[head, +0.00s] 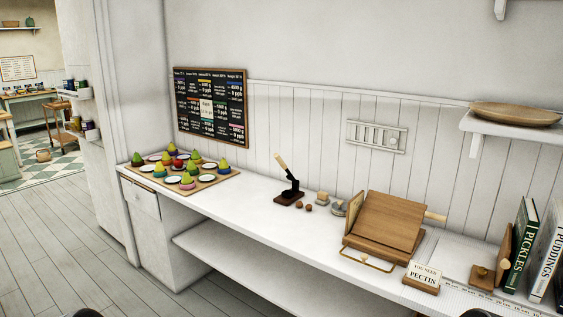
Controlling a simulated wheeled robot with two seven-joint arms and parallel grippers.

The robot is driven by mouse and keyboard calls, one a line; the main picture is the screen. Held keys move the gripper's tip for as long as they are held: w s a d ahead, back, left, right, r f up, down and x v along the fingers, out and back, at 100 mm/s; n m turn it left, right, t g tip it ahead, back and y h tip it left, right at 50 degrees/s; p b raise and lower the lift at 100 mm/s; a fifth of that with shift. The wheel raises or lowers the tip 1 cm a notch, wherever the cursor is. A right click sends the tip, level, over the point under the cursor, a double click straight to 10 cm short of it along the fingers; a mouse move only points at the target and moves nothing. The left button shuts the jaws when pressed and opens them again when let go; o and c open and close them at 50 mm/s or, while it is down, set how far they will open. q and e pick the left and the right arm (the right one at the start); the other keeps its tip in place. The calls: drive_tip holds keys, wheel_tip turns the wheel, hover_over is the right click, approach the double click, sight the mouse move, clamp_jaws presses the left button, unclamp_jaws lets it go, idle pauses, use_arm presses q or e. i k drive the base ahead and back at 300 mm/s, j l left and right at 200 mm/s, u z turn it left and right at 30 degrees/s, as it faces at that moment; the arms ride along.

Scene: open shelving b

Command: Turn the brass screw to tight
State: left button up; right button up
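I cannot make out a brass screw for certain. A wooden cookbook stand (388,228) stands on the white counter, its sloped board empty. A thin brass-coloured lip (367,261) runs along its front. A black lever tool (290,190) with a pale wooden handle stands on a dark base left of the stand. No gripper shows. Only dark rounded parts, probably mine, show at the bottom edge.
Small round nuts (308,208) and small pots lie mid-counter. A "PECTIN" sign (422,276), a wooden block (482,277) and books (522,245) stand right. A wooden dish (515,114) rests on a shelf.

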sight(483, 271)
drive_tip(key=z, duration=1.35)
